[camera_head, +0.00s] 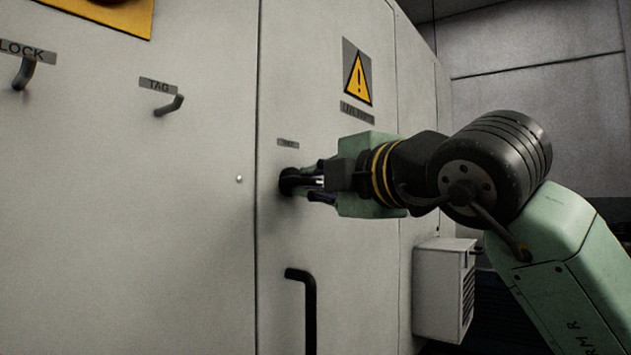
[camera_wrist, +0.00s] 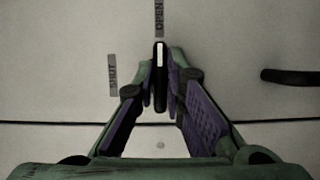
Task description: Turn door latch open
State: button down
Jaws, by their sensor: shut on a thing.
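The door latch is a dark knob (camera_head: 288,181) on the pale cabinet door in the head view. In the wrist view the latch (camera_wrist: 160,78) is a narrow black bar with a white line, between my fingers. It lines up with the OPEN label (camera_wrist: 159,18). The SHUT label (camera_wrist: 112,75) is off to its left. My gripper (camera_head: 305,182) is shut on the latch, which it also holds in the wrist view (camera_wrist: 161,84). The fingers partly hide the latch in the head view.
A black door handle (camera_head: 309,310) is below the latch. Hooks marked LOCK (camera_head: 25,72) and TAG (camera_head: 170,106) are on the left panel. A yellow warning sign (camera_head: 357,78) is above my gripper. A grey box (camera_head: 440,288) juts out at lower right.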

jog(key=c, duration=1.7)
grip_release()
jog(key=shift+o, duration=0.2)
jog(key=v, duration=1.2)
